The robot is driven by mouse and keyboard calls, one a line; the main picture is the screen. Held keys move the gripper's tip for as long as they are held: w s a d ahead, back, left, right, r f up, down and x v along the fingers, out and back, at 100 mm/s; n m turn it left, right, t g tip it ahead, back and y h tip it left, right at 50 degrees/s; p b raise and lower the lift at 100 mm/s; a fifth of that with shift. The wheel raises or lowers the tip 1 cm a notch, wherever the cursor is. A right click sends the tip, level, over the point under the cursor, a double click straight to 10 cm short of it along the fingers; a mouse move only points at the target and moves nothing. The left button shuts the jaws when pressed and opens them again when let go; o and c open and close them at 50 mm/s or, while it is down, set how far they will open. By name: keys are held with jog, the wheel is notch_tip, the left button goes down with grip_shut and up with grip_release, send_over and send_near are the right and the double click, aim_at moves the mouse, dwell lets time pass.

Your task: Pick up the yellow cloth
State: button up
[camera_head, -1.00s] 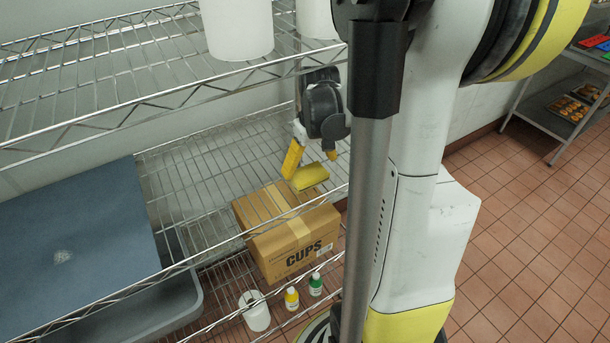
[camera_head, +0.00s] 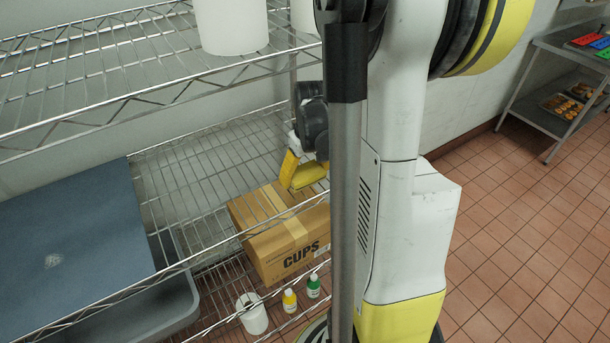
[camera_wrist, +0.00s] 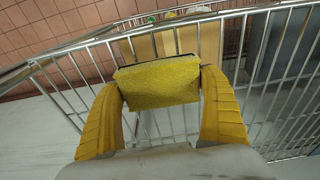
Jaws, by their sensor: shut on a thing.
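The yellow cloth (camera_wrist: 158,84) is a small block-like piece with a dark upper edge in the wrist view. It lies between the two yellow fingers of my gripper (camera_wrist: 160,92), which press on its left and right ends. In the head view the cloth (camera_head: 309,175) shows at my gripper (camera_head: 305,168), over the wire shelf above the cardboard box. Whether it is clear of the wires cannot be told. Part of my gripper is hidden behind my column.
A cardboard CUPS box (camera_head: 290,245) is under the wire shelf (camera_head: 200,165), with green (camera_head: 313,286) and yellow (camera_head: 290,299) bottles and a white container (camera_head: 252,314) beside it. A white bucket (camera_head: 231,25) sits on the upper shelf.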

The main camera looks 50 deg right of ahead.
aim_at(304, 171)
jog(key=shift+r, duration=0.1)
jog(key=shift+r+p, duration=0.3)
jog(key=shift+r, duration=0.35)
notch_tip(304, 171, up, 2)
jog(key=shift+r+p, duration=0.25)
jog(key=shift+p, duration=0.25)
jog(key=s+a+p, duration=0.2)
jog(key=s+a, duration=0.2)
jog(key=s, duration=1.3)
jog(key=shift+s+a+f, duration=0.15)
jog(key=shift+s+f, duration=0.15)
